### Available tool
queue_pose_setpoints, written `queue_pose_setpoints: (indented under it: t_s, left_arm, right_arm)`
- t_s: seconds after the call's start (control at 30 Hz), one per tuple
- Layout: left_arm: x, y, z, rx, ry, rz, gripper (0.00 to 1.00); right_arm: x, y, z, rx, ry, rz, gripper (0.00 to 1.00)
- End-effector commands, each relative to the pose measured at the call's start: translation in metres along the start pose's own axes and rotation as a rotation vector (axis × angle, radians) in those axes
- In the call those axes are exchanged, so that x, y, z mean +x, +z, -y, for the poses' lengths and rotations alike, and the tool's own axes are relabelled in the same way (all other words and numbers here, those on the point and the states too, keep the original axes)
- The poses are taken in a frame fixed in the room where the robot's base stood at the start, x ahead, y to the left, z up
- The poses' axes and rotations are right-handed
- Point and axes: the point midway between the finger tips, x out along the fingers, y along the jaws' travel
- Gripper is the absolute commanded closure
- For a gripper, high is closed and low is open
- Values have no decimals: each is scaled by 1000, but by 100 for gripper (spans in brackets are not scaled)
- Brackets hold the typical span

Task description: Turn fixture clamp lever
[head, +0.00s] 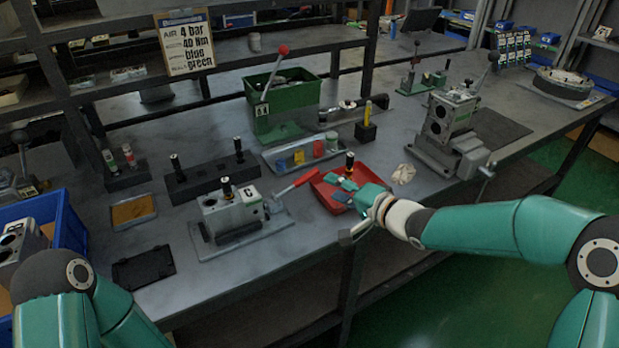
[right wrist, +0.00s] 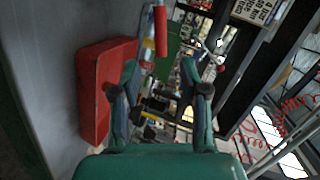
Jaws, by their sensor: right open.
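The clamp lever (head: 293,186) has a red grip and slants up to the right from the grey fixture plate (head: 270,236). The fixture holds a grey valve block (head: 228,214) marked C. My right gripper (head: 345,192) is open, to the right of the lever's grip and over the red tray. In the right wrist view the red grip (right wrist: 161,32) shows at the top, beyond and apart from the open fingers (right wrist: 160,80). Nothing is between the fingertips. My left arm shows at the lower left of the head view, but its gripper is out of sight.
The red tray (head: 326,198) lies just right of the lever; it also shows in the right wrist view (right wrist: 88,95). A green bin (head: 282,108) and a tray of colored parts (head: 275,158) stand behind. A black mat (head: 143,269) lies left.

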Motion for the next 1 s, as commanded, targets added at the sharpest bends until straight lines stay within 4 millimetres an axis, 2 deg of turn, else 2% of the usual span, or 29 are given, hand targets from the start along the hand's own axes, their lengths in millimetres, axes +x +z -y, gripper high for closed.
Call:
queue_pose_setpoints:
  t_s: [0.03, 0.2, 0.4, 0.5, 0.7, 0.93, 1.0]
  left_arm:
    - [1, 0, 0, 0, 0, 0, 60]
    - [1, 0, 0, 0, 0, 0, 60]
    - [0, 0, 0, 0, 0, 0, 60]
    - [0, 0, 0, 0, 0, 0, 60]
    - [0, 0, 0, 0, 0, 0, 60]
    - [0, 0, 0, 0, 0, 0, 60]
    - [0, 0, 0, 0, 0, 0, 60]
  right_arm:
    - [13, 1, -1, 0, -1, 2, 56]
    - [50, 1, 0, 0, -1, 2, 56]
    - [84, 0, 0, 0, -1, 1, 56]
    - [95, 1, 0, 0, 1, 1, 56]
    - [104, 0, 0, 1, 0, 0, 56]
    - [104, 0, 0, 1, 0, 0, 56]
    - [104, 0, 0, 1, 0, 0, 66]
